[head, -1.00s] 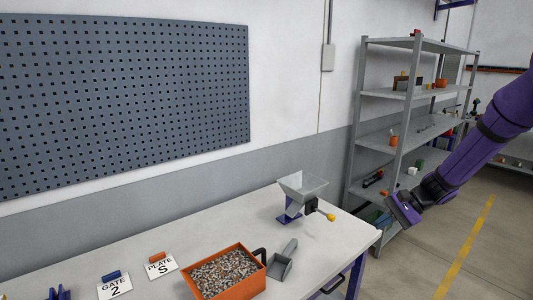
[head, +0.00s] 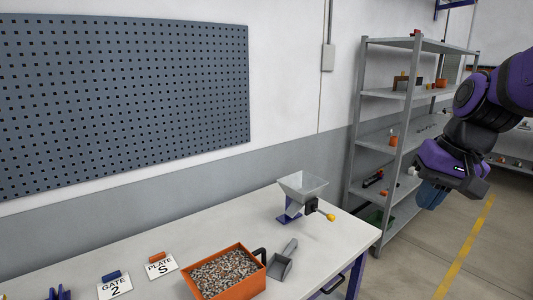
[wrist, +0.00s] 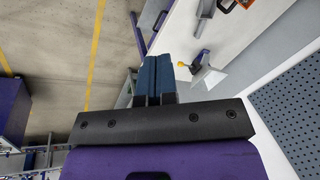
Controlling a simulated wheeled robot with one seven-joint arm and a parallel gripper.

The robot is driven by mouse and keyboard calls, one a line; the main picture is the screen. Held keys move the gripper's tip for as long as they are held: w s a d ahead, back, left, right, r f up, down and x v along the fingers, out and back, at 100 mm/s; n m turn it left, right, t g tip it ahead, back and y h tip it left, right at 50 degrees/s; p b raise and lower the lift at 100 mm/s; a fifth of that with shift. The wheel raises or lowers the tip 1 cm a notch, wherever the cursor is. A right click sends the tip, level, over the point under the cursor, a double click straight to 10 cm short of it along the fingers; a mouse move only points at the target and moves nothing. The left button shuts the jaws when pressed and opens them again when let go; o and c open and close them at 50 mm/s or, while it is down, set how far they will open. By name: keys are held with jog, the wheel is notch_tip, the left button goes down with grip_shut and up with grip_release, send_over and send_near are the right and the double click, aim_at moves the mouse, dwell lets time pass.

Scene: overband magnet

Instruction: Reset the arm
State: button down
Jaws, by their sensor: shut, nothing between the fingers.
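My purple arm reaches in from the right in the head view, and my gripper (head: 432,194) hangs in front of the shelf, off the right end of the workbench. In the wrist view my gripper (wrist: 155,78) shows two blue fingers lying side by side, shut with nothing between them. The workbench (head: 225,228) carries a metal hopper (head: 302,187) with a yellow-tipped handle. The hopper also shows in the wrist view (wrist: 208,78), beyond the fingers and apart from them.
An orange bin (head: 213,289) of mixed bits and a grey scoop (head: 282,262) stand on the bench. A metal shelf (head: 398,145) stands behind my gripper. The floor (head: 425,260) at right is clear.

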jog(key=s+d+r+n+t+h, duration=0.2)
jog(key=s+r+t, duration=0.1)
jog(key=s, duration=0.9)
jog(key=shift+r+n, duration=0.3)
jog(key=shift+r, duration=0.2)
jog(key=shift+w+a, duration=0.1)
